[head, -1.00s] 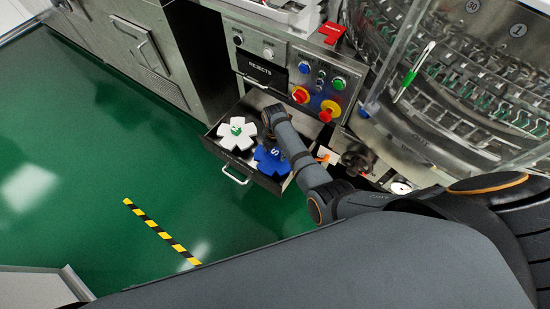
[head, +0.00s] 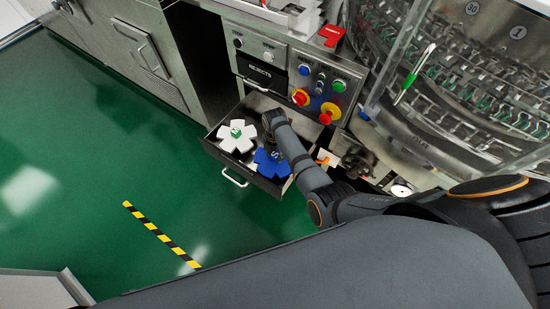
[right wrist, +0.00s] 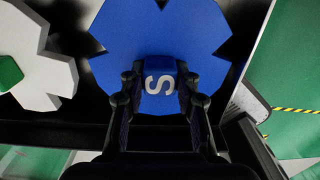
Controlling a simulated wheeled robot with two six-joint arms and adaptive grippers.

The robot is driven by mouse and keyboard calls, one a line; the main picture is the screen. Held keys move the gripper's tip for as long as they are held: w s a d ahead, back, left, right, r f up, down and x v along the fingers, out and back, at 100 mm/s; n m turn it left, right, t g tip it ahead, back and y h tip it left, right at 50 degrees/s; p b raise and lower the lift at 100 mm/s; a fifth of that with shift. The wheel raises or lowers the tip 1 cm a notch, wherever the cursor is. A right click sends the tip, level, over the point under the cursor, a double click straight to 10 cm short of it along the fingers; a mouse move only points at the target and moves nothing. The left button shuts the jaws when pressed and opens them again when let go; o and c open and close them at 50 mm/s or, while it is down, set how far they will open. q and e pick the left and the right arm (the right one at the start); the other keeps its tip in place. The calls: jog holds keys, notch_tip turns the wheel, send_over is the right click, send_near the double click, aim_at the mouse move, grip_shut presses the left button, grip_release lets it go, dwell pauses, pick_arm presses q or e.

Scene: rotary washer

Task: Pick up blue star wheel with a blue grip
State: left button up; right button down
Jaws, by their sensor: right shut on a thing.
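The blue star wheel (head: 267,165) lies in the open drawer (head: 215,150), right of a white star wheel (head: 236,137). In the right wrist view the blue star wheel (right wrist: 200,25) fills the top middle. Its raised blue grip (right wrist: 160,64) carries a white letter S. My right gripper (right wrist: 159,82) is shut on this grip, one finger on each side. The wheel looks low in the drawer; I cannot tell whether it is clear of the floor. In the head view my right arm hides part of its right side. My left gripper is not in view.
The white wheel has a green grip (right wrist: 9,73) and lies close on the left. The drawer walls are near. A control panel (head: 322,85) with buttons and a yellow-red knob stands behind. The machine ring (head: 460,100) is at the right. Green floor (head: 100,150) is open at the left.

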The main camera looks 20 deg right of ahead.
notch_tip(320, 180, up, 10)
jog(key=p, duration=0.2)
jog(key=shift+p, duration=0.35)
